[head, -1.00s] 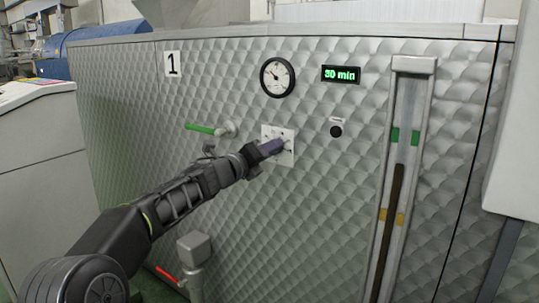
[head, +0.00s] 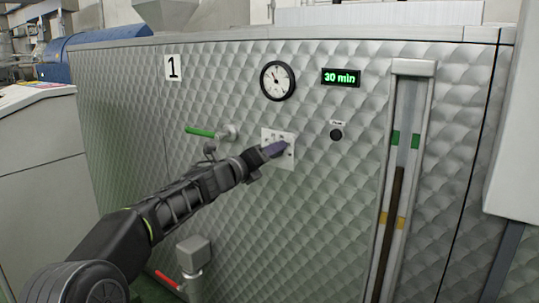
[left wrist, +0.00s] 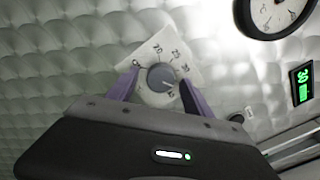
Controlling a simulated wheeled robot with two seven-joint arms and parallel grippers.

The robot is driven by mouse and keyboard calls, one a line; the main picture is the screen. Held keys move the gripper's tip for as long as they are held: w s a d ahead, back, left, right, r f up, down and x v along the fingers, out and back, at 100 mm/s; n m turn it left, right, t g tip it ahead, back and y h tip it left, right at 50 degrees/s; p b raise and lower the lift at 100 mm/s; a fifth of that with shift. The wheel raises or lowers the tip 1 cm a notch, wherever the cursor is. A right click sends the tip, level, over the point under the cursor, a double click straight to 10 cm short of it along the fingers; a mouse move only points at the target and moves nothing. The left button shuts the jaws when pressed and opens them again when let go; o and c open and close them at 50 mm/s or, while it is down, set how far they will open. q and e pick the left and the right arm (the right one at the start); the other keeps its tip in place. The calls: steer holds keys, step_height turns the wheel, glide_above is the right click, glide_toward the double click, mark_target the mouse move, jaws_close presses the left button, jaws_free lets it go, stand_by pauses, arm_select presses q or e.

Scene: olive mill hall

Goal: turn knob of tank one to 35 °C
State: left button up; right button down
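The temperature knob (left wrist: 162,77) is a round grey dial on a white square plate with printed numbers, seen in the left wrist view. A faint pale line on the knob appears to point to the lower right; the number there is hard to read beside the finger. The plate (head: 290,160) shows in the head view on tank one (head: 330,210), marked by a "1" sign (head: 172,67). My left gripper (head: 282,148) is at the plate, hiding the knob there. In the left wrist view its purple fingers (left wrist: 159,80) stand either side of the knob, with small gaps. My right gripper is out of view.
Above the plate are a round gauge (head: 277,80) and a green "30 min" display (head: 341,77). A black button (head: 336,134) is to the right. A green-handled valve (head: 205,132) sticks out left of the plate, close above my arm. A red-handled valve (head: 168,279) is below.

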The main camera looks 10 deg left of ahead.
arm_select(q)
steer(key=b+v, duration=0.1)
steer(key=v, duration=0.6)
steer(key=shift+s, duration=0.35)
steer(key=shift+a, duration=0.1)
